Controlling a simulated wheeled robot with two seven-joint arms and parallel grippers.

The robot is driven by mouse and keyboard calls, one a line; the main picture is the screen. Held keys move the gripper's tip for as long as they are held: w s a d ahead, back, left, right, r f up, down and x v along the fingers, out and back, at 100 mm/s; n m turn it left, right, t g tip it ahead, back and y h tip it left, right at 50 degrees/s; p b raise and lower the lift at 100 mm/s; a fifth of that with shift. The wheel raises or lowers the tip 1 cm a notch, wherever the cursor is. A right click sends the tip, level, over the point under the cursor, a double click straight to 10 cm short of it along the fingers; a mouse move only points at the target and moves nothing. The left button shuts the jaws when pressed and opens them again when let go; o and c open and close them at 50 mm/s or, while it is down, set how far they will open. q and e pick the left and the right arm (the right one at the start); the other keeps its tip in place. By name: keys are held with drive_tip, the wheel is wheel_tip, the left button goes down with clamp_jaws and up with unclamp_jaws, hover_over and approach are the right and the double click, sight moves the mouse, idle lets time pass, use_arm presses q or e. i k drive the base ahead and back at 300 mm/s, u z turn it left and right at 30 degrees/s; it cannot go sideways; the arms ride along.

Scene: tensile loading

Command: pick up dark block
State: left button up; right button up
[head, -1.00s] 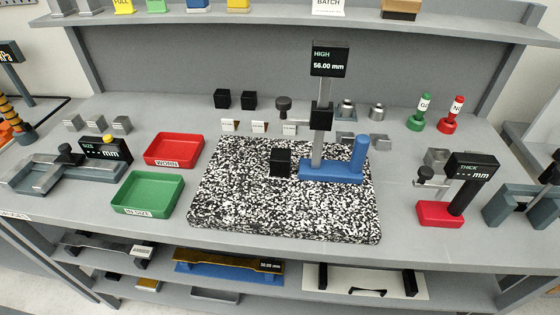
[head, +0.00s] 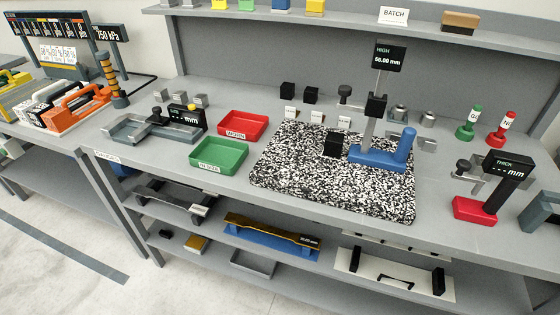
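A dark block (head: 333,144) stands on the black-and-white speckled mat (head: 290,180), just left of the blue base of the height gauge (head: 376,155). The gauge display reads HIGH 56.00 mm. Two more dark blocks, one (head: 288,91) and another (head: 311,95), sit side by side at the back of the bench behind small white labels. Neither of my grippers shows in the head view.
A red tray (head: 243,125) and a green tray (head: 219,155) lie left of the mat. A caliper-like gauge (head: 155,128) stands further left. A red-based thickness gauge (head: 482,205) and green and red plugs stand right. Shelves below hold several items.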

sight(334, 142)
drive_tip(key=u, duration=0.55)
drive_tip(key=k, duration=0.8)
drive_tip(key=u, duration=1)
drive_tip(key=i, duration=1.15)
drive_tip(key=z, duration=1.1)
drive_tip(key=i, duration=0.7)
drive_tip(key=z, duration=0.8)
